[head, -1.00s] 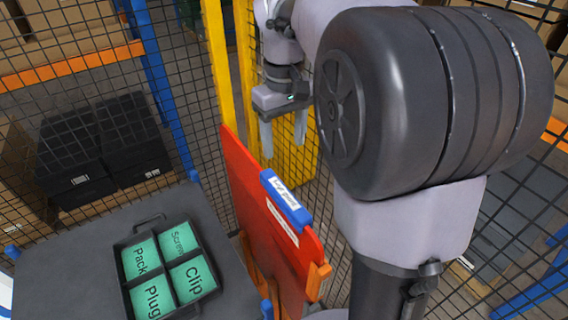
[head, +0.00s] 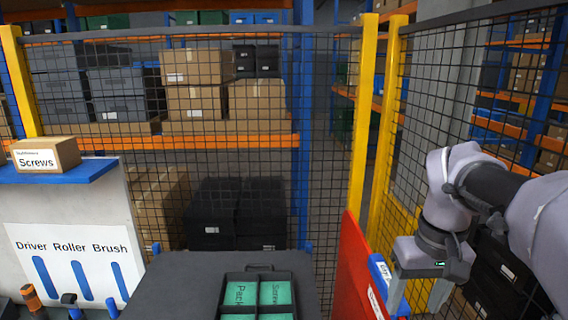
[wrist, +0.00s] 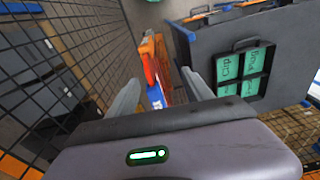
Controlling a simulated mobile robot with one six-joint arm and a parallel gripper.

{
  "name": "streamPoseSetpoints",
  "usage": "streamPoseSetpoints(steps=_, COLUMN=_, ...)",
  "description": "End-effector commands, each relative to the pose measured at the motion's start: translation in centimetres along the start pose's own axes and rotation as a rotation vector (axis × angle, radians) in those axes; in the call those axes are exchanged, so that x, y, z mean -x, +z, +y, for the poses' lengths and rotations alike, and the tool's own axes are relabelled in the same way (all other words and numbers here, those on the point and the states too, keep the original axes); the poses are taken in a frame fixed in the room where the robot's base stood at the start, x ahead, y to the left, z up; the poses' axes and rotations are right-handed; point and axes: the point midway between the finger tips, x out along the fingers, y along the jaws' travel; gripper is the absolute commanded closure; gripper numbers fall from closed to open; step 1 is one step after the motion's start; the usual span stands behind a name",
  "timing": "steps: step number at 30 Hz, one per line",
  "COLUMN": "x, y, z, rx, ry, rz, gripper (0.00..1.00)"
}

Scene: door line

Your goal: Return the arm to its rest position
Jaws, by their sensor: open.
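My gripper (head: 418,292) hangs at the right in the head view, fingers pointing down and apart, with nothing between them. It is just right of the red panel (head: 352,275) with a blue labelled clip (head: 381,272) on its edge. In the wrist view the two fingers of my gripper (wrist: 160,92) show spread, with the panel's orange and blue edge (wrist: 154,92) beyond them. My arm comes in from the right edge of the head view.
A dark table (head: 185,285) holds a black tray (head: 226,297) with green labelled compartments. A mesh fence (head: 335,150) with yellow posts (head: 364,110) stands behind and to the right. At left are a Screws box (head: 45,155) and a tool board (head: 75,250).

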Motion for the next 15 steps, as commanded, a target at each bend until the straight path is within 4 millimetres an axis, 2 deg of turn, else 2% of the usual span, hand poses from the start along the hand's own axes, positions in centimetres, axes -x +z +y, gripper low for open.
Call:
streamPoseSetpoints(steps=1, x=-2.2, y=0.8, z=-0.8, rx=-0.008, ry=-0.004, rz=0.018, gripper=0.41)
streamPoseSetpoints(steps=5, x=-5.6, y=3.0, z=-2.8, rx=-0.046, ry=-0.019, rz=0.074, gripper=0.41)
streamPoseSetpoints(steps=8, x=-9.0, y=5.2, z=-4.6, rx=-0.085, ry=-0.039, rz=0.126, gripper=0.41)
streamPoseSetpoints(steps=11, x=-14.1, y=8.2, z=-6.7, rx=-0.136, ry=-0.071, rz=0.192, gripper=0.41)
streamPoseSetpoints(steps=15, x=-23.5, y=13.3, z=-9.8, rx=-0.237, ry=-0.148, rz=0.299, gripper=0.41)
